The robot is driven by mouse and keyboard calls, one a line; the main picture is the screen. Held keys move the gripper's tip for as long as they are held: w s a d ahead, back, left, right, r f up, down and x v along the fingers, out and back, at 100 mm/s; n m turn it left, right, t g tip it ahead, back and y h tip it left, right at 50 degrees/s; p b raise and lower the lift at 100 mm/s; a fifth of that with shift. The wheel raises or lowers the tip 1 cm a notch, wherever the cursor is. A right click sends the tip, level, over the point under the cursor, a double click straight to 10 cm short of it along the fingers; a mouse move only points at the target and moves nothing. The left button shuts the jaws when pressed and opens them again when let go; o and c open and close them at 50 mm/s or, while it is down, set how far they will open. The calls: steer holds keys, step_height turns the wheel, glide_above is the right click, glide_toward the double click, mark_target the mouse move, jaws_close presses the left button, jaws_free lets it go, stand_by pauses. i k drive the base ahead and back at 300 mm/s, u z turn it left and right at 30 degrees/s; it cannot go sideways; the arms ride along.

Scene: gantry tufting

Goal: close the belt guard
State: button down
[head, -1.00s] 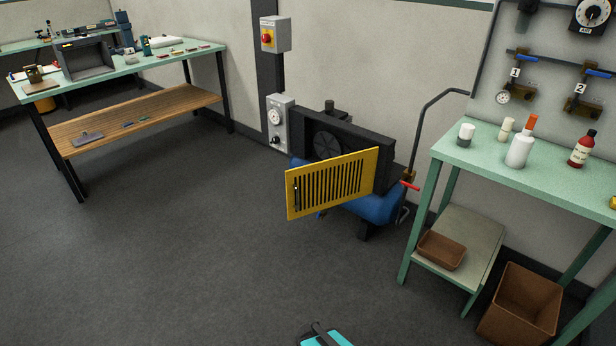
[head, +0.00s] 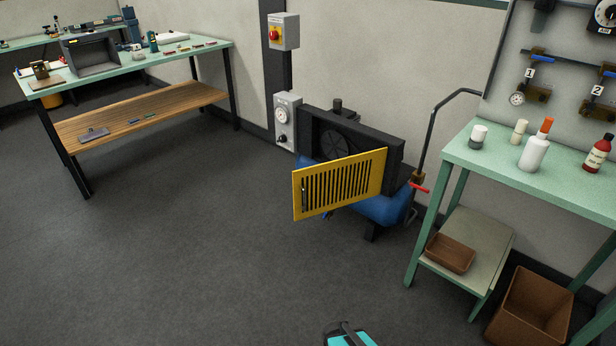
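The belt guard (head: 338,184) is a yellow slatted panel with a small dark handle near its left edge. It stands swung open, hinged at its right side, in front of a dark housing (head: 385,151) with a round fan-like wheel (head: 339,146) inside. The housing sits on a blue compressor tank (head: 385,208) by the wall. Part of my arm, dark and teal, shows at the bottom edge of the head view, well short of the guard. My gripper's fingers cannot be made out there.
A green bench (head: 455,150) with bottles stands at the right, brown bins (head: 531,306) beneath it. A pipe with a red-handled valve (head: 419,188) rises right of the compressor. Another bench (head: 195,57) is at the left. The grey floor before the guard is clear.

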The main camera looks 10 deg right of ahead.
mark_target(321, 189)
steer(key=z, duration=0.05)
steer(key=i, duration=1)
steer(key=u, duration=0.05)
